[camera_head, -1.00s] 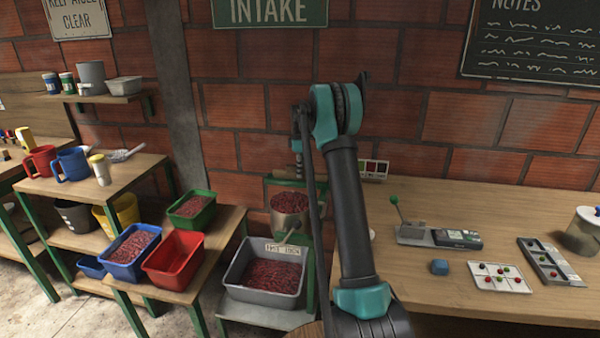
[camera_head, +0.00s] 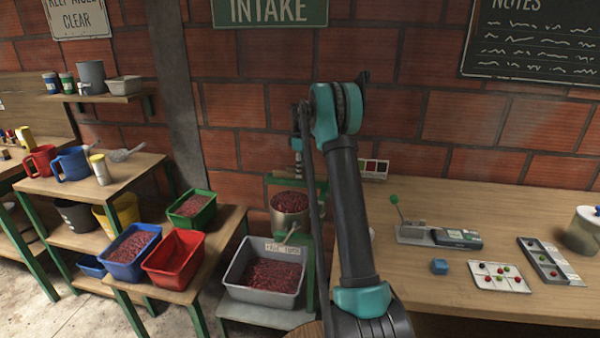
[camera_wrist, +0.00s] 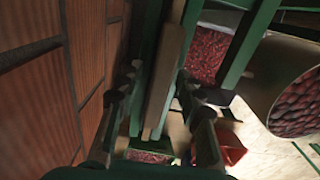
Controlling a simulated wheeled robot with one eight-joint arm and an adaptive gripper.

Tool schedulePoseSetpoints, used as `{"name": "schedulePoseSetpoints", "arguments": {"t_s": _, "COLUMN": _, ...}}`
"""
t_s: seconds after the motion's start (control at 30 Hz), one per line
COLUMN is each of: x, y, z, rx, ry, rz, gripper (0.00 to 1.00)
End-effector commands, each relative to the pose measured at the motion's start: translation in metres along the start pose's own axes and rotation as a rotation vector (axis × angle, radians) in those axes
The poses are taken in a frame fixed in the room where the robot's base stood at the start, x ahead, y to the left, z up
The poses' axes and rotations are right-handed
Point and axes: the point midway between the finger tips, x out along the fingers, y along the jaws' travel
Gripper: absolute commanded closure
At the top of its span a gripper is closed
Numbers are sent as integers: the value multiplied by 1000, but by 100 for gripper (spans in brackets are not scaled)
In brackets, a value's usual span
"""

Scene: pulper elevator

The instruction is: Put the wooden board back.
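A narrow wooden board (camera_wrist: 168,75) stands lengthwise between the fingers of my gripper (camera_wrist: 157,80) in the wrist view. It lies beside green metal bars. The fingers are spread, one on each side, with gaps visible between them and the board. In the head view my arm hides the gripper, and I cannot make out the board there. A metal bucket (camera_head: 290,217) of red cherries hangs at the green elevator frame (camera_head: 311,180), left of my arm; it also shows at the right of the wrist view (camera_wrist: 262,75).
A grey bin (camera_head: 252,291) of cherries sits below the bucket. Blue (camera_head: 118,268), red (camera_head: 172,275) and green (camera_head: 207,216) bins stand on the left bench. The right workbench (camera_head: 420,270) holds small instruments and trays. The brick wall (camera_wrist: 85,70) is close to the gripper's left.

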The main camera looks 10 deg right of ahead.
Motion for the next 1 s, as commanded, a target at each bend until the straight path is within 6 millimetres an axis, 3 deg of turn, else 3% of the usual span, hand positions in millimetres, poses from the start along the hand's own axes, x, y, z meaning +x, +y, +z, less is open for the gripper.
{"name": "schedulePoseSetpoints", "arguments": {"t_s": 0.5, "x": -96, "y": 0, "z": 0, "rx": 0, "ry": 0, "rz": 0, "gripper": 63}}
{"name": "schedulePoseSetpoints", "arguments": {"t_s": 0.7, "x": -111, "y": 0, "z": 0, "rx": 0, "ry": 0, "rz": 0, "gripper": 63}}
{"name": "schedulePoseSetpoints", "arguments": {"t_s": 1.0, "x": -113, "y": 0, "z": 0, "rx": 0, "ry": 0, "rz": 0, "gripper": 63}}
